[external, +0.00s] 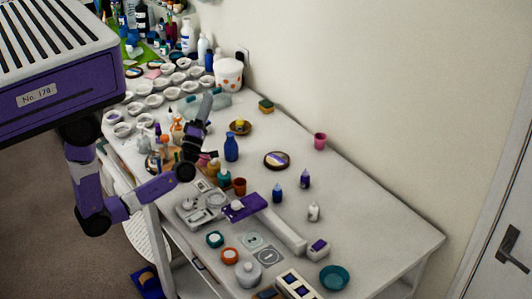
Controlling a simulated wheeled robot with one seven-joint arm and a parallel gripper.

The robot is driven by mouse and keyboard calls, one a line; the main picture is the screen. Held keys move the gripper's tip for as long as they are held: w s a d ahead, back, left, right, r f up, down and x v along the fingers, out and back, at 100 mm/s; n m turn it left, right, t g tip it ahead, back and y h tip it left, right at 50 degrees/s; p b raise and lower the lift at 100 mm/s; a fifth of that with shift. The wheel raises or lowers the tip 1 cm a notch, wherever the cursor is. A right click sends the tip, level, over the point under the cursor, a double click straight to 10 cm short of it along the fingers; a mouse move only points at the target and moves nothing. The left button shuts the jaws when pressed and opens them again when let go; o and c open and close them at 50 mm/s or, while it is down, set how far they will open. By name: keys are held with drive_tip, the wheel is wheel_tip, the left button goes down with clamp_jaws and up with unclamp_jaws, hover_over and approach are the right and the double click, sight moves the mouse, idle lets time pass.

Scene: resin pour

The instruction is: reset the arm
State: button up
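My purple and black arm (155,189) reaches from the left over the near left edge of the white table. Past a black joint, its last part rises to a grey end, where my gripper (207,101) seems to be. The fingers are too small and dark to tell whether they are open or shut. I see nothing clearly held. The end appears above the table, in front of the bottles and cups in the picture.
The white table (375,232) is crowded at its far left with several white cups. A blue bottle (231,148), a brown cup (239,187), a purple-topped device (243,207) and a teal dish (334,277) stand nearer. The table's right part is mostly clear beside the wall.

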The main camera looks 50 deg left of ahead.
drive_tip(key=s+d+f+m+g+h+b, duration=0.1)
drive_tip(key=s+d+f+m+g+h, duration=0.1)
drive_tip(key=s+d+f+m+h, duration=0.2)
drive_tip(key=s+d+f+m+g+h, duration=0.3)
drive_tip(key=s+m, duration=0.7)
drive_tip(key=s, duration=0.6)
drive_tip(key=s+d+f+m+g+h+b, duration=0.1)
drive_tip(key=s+d+f+m+g+h, duration=0.1)
drive_tip(key=s+d+f+m+h, duration=0.4)
drive_tip(key=s+f, duration=0.3)
drive_tip(key=s, duration=0.1)
drive_tip(key=shift+s+d+m+g+b, duration=0.2)
drive_tip(key=shift+m+g+b, duration=0.1)
drive_tip(key=shift+m+g, duration=0.1)
